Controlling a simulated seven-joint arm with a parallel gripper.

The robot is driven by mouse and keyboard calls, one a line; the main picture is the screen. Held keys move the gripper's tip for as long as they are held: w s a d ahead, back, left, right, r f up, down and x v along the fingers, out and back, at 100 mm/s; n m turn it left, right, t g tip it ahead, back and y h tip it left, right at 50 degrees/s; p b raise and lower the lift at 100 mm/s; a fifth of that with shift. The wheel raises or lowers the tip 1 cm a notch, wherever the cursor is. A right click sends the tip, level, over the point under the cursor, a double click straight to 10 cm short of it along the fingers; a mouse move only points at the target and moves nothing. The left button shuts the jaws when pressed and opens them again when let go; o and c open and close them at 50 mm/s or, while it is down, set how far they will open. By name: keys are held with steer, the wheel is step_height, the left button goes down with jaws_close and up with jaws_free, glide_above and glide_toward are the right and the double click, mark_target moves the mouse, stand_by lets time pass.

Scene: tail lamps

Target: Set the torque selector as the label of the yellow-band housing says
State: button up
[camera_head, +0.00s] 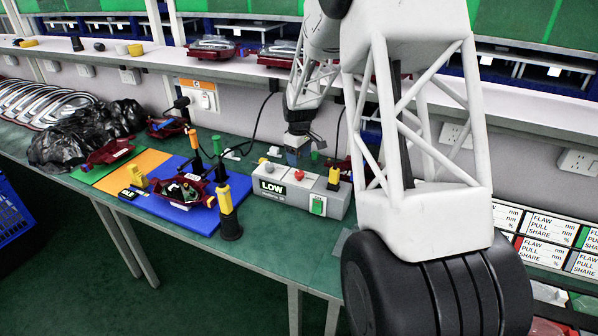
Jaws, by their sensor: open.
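The torque selector is a light grey box (328,203) on the green bench, with a black display reading LOW (272,187). A dark red lamp housing (186,191) sits on the blue mat. Its band and label are too small to read clearly.
A blue mat (176,221) has a yellow-and-black upright tool (229,213) at its right and small black label plates at its left edge. Another red housing (108,152) lies on the green mat by black plastic bags (85,135). Printed cards line the right side.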

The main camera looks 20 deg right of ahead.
mark_target(300, 172)
steer(key=shift+f, duration=3.2)
steer(key=c, duration=0.9)
steer(key=shift+m, duration=0.5)
steer(key=m, duration=1)
steer(key=shift+m, duration=0.4)
steer(key=shift+d, duration=0.1)
